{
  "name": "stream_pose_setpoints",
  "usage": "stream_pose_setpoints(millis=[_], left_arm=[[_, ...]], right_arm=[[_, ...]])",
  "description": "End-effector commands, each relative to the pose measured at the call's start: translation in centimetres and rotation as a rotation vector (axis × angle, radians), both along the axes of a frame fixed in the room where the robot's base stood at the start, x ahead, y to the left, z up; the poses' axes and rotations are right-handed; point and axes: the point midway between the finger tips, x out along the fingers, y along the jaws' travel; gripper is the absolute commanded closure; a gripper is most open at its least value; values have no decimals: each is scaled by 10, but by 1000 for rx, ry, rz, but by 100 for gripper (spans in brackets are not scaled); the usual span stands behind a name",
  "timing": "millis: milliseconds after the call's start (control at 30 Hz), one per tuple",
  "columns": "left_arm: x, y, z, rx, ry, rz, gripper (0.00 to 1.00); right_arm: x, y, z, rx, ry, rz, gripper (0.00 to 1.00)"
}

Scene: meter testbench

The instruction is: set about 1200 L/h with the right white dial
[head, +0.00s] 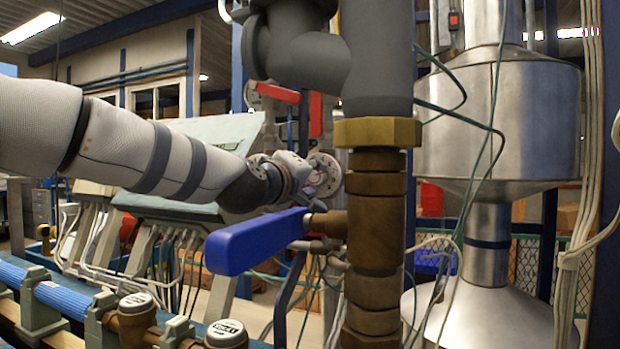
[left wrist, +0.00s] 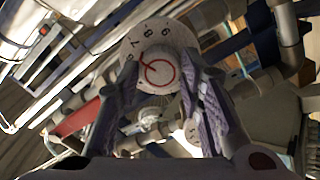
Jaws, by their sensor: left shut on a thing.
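A round white dial (head: 324,175) shows in the head view behind the brass and grey pipe, which hides part of it. In the left wrist view the white dial (left wrist: 158,70) faces me, with black numerals around its rim and a red ring with a pointer line in its middle. My left gripper (head: 308,172) reaches in from the left and is at the dial. In the left wrist view its two purple-padded fingers (left wrist: 165,85) lie on either side of the dial's middle part, shut on it. The right gripper is not in view.
A vertical pipe with brass fittings (head: 376,220) and a blue lever handle (head: 258,240) stand close in front of my left gripper. A large steel vessel (head: 500,120) is at the right. Capped meters (head: 226,333) sit on the bench at lower left.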

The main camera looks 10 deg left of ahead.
Motion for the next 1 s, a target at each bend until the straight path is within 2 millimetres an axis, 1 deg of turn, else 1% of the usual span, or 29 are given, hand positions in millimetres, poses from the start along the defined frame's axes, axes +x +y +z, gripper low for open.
stream_pose_setpoints(millis=[333,367,400,433,467,700,767,867,967,1000], left_arm=[[0,0,0,2,-1,-1,94],[0,0,0,2,0,-1,64],[0,0,0,2,0,-1,55],[0,0,0,2,0,-1,48],[0,0,0,2,0,-1,46],[0,0,0,0,0,0,46],[0,0,0,-31,6,0,46],[0,1,0,-240,47,0,46],[1,1,-1,-638,127,2,46],[1,1,0,-810,161,1,46]], right_arm=[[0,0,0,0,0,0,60],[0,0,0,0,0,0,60],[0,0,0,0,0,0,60],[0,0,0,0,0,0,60],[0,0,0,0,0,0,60],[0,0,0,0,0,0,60],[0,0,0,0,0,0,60],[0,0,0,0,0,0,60],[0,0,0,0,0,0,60],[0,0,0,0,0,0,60]])
